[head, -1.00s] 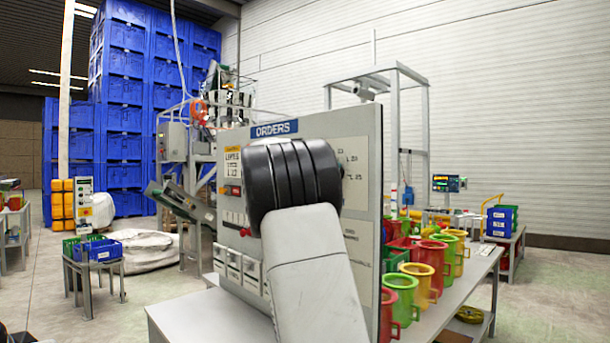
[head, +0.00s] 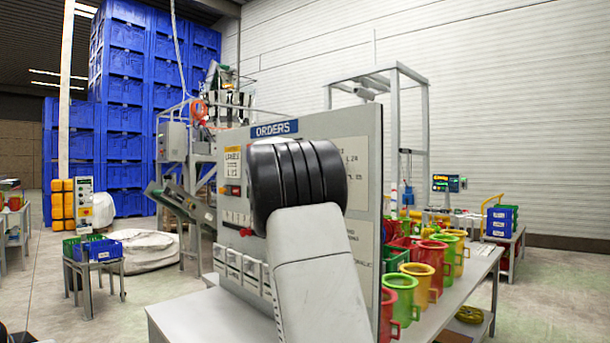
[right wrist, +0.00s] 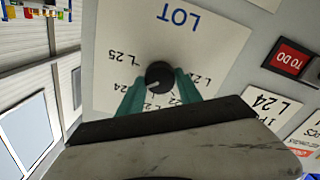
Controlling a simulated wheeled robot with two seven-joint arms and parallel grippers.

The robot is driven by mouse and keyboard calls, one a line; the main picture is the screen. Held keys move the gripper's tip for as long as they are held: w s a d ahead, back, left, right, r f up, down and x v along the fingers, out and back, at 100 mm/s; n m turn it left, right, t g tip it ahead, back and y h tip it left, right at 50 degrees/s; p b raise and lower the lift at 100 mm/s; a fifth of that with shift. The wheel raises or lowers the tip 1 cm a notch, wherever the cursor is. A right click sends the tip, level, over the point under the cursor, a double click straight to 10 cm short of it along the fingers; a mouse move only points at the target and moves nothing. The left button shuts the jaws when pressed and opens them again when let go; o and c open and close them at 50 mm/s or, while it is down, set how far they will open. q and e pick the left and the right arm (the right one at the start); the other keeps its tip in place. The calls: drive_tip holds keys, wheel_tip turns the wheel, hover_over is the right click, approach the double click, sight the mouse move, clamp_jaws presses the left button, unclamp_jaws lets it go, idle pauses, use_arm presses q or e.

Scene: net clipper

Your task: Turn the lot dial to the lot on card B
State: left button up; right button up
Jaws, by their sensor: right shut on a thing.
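In the right wrist view, the round black lot dial (right wrist: 159,75) sits on a white LOT plate (right wrist: 215,40), seen upside down. Labels around it include L 25 and L 24; others are partly hidden by my fingers. A pale mark on the knob points toward the lower left, near L 24 in that picture. My right gripper (right wrist: 158,88) is shut on the dial, its green fingers either side. In the head view my right arm covers the dial and gripper. A card (right wrist: 268,108) reading L 24 is right of the plate; its letter is not visible. My left gripper is out of view.
The ORDERS board (head: 368,130) stands upright on a grey table (head: 180,318). Several coloured mugs (head: 419,278) stand on the table to the board's right. Blue crates (head: 125,90) are stacked far behind.

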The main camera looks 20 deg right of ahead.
idle(0.3)
drive_tip(key=o, duration=1.4)
drive_tip(key=shift+c, duration=0.2)
drive_tip(key=v, duration=0.7)
drive_tip(key=shift+a, duration=0.35)
drive_tip(key=shift+s, duration=0.15)
